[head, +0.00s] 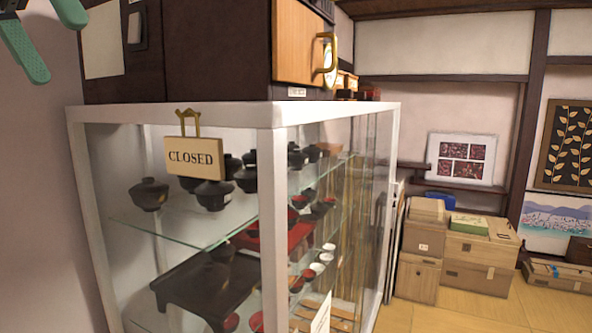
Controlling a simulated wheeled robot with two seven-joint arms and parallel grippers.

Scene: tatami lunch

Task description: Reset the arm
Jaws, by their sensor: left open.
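My left gripper (48,42) shows at the top left corner of the head view. Its two green fingers are spread apart, with nothing between them. The rest of that arm is outside the picture. The gripper is in front of the pale wall, left of the dark cabinet, and looks clear of it. My right gripper is not in view.
A glass display case (75,170) with a white frame holds several dark lidded bowls. A "CLOSED" sign (195,158) hangs at its top edge. A dark wooden cabinet (215,50) stands on top. Boxes (480,258) are stacked at the right; the tatami floor (450,318) before them is clear.

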